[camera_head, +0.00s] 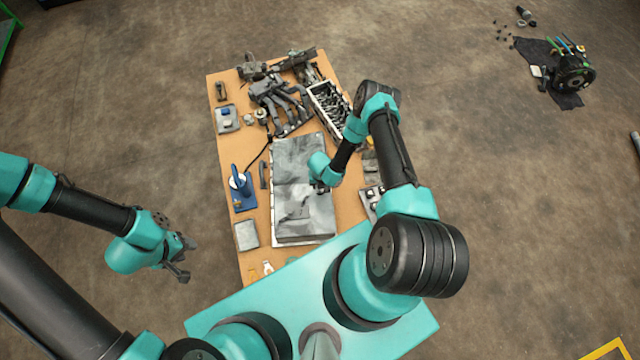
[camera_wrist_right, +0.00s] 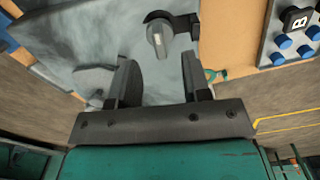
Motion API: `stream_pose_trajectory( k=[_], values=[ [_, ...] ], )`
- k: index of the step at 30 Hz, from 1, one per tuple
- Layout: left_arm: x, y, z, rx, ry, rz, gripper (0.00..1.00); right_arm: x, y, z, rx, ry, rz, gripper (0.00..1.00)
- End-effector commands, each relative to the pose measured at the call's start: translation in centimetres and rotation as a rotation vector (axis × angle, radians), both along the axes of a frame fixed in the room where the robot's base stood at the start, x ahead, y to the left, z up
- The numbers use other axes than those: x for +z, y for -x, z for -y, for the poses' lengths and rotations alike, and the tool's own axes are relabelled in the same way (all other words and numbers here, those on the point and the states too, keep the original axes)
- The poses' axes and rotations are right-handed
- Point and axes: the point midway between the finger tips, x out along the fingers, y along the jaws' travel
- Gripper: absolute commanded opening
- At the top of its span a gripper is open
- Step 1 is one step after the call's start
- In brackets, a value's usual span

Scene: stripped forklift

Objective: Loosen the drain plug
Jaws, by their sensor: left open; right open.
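A large grey metal block (camera_head: 305,215) lies on the orange-brown workbench in the head view. In the right wrist view its grey surface (camera_wrist_right: 75,40) fills the upper left and middle. A small grey rounded part with a pale stripe (camera_wrist_right: 158,38) sits there beside a dark curved bracket (camera_wrist_right: 185,24); I cannot tell for sure whether it is the drain plug. My right gripper (camera_wrist_right: 160,75) is open, its two fingers pointing toward that part with nothing between them. My left gripper (camera_head: 184,258) is open and empty, left of the bench and apart from it.
The workbench (camera_head: 355,208) holds a crate of parts (camera_head: 328,108), a dark mechanical assembly (camera_head: 278,98) and a blue stand (camera_head: 242,190). A tray with blue knobs (camera_wrist_right: 292,40) shows at the right wrist view's upper right. Open concrete floor surrounds the bench.

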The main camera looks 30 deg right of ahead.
Motion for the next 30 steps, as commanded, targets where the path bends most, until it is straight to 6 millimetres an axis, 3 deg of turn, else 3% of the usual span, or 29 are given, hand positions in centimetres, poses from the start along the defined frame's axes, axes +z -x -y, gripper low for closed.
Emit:
stream_pose_trajectory(
  k=[5,17,30],
  values=[
    [0.0,0.0,0.0,0.000,0.000,0.000,0.43,0.0,0.0,0.0,0.000,0.000,0.000,0.59],
    [0.0,0.0,0.0,0.000,0.000,0.000,0.43,0.8,-0.1,0.1,0.000,0.000,0.001,0.59],
    [0.0,0.0,0.0,0.000,0.000,0.000,0.43,7.3,-0.1,0.1,0.001,0.001,0.002,0.59]
  ],
)
